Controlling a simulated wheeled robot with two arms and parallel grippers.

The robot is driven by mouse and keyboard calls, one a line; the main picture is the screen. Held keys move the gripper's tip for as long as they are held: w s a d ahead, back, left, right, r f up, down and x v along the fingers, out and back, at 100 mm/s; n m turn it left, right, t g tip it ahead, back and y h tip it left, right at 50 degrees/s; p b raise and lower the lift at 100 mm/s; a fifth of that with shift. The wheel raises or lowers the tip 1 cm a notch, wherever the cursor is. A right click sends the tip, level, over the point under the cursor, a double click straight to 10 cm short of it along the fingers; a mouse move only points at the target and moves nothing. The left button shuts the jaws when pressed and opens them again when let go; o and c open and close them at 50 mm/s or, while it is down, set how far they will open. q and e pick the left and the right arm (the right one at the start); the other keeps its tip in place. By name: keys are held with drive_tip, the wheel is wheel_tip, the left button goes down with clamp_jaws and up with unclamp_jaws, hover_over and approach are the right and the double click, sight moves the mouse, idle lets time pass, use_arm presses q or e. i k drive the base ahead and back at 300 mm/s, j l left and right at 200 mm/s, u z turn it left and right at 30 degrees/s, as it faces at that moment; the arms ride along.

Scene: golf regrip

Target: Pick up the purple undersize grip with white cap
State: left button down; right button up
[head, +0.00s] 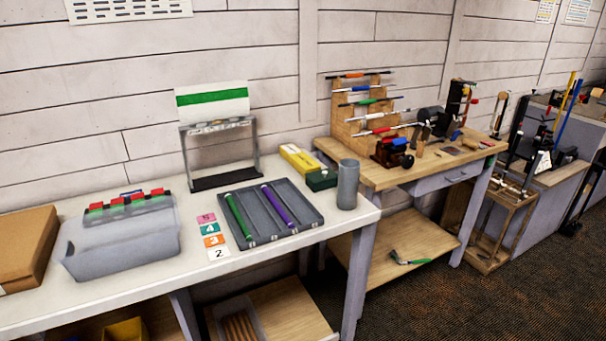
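A purple grip (277,206) lies in a slot of the dark grey tray (306,208) on the white bench. It runs lengthwise in the tray, with a small light end at the near side; whether that is a white cap is too small to tell. A green grip (238,215) lies in another slot to its left, also with a light near end. Neither of my grippers shows in the head view.
Numbered cards (213,238) lie left of the tray, and a clear bin (120,242) stands further left. A grey cup (348,185) stands right of the tray. A dark green box (321,180) and a yellow box (299,158) sit behind. The bench's front strip is clear.

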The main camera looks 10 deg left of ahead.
sight(266, 191)
drive_tip(key=u, duration=1.4)
drive_tip(key=i+l+z, duration=0.15)
drive_tip(key=i+l, duration=0.3)
